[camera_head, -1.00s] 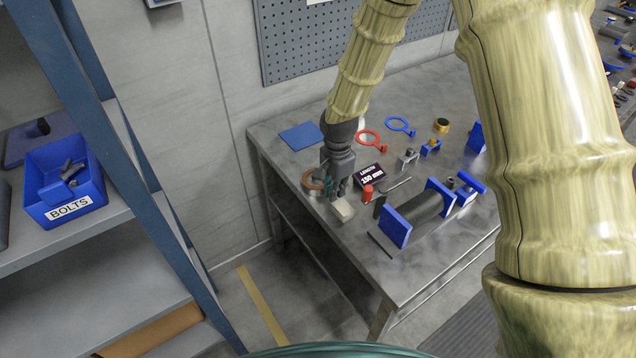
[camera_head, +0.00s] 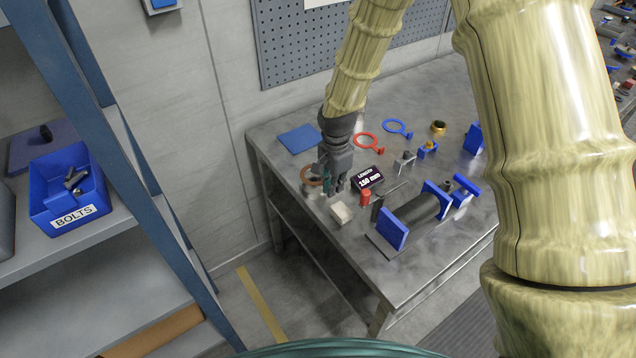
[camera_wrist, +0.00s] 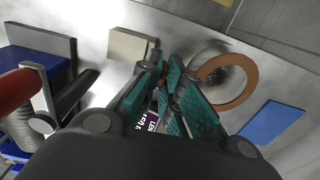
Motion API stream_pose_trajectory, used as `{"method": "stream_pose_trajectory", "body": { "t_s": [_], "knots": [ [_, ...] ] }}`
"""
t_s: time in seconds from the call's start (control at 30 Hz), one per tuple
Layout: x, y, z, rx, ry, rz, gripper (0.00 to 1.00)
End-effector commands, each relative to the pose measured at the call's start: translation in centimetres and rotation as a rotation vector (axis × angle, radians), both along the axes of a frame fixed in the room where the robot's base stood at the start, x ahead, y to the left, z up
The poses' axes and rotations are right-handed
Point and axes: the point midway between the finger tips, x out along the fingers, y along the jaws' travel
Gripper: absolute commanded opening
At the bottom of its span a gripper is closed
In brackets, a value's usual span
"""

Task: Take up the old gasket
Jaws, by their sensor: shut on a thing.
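The old gasket looks to be the flat copper-brown ring (camera_head: 306,177) near the table's left edge. In the wrist view the ring (camera_wrist: 244,98) shows to the right of the teal fingers, its left edge running in between them. My gripper (camera_head: 332,186) points down beside the ring, and its fingers (camera_wrist: 175,85) are closed on the ring's edge. The ring seems slightly above a round grey metal part, though the gap is hard to judge. The fingers hide the gripped edge.
A blue plate (camera_head: 299,139), a red ring (camera_head: 367,141) and a blue ring (camera_head: 397,126) lie farther back. A blue-ended roller fixture (camera_head: 392,229) stands to the right.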

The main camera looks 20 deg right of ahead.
Motion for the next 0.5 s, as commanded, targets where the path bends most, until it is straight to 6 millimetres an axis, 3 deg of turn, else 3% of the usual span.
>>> {"method": "stream_pose_trajectory", "body": {
  "t_s": [0.5],
  "knots": [
    [0.0,0.0,2.9,0.0,0.0,0.001,0.0]
  ]
}}
